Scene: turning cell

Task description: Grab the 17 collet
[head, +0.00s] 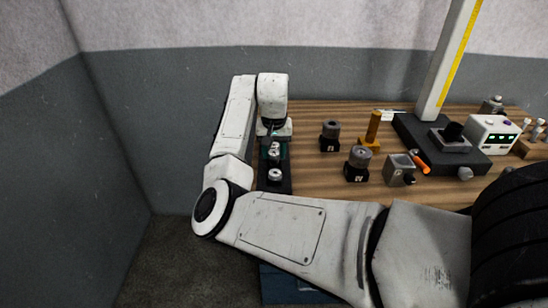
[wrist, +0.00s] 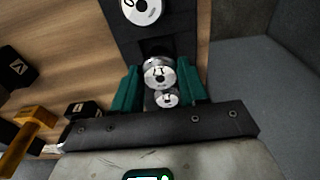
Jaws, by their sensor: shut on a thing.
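In the wrist view, my gripper (wrist: 159,90) has its two green fingers on either side of a silver collet (wrist: 160,74) and is shut on it. In the head view, my gripper (head: 274,150) is over the rack (head: 283,187) at the bench's left end.
Another collet (head: 275,175) sits at the rack's near end. Two dark blocks with grey round parts (head: 331,130) (head: 358,157), an amber post (head: 373,128), a grey box (head: 399,168) and a black-based stand (head: 470,158) are to the right. Bare wood lies between.

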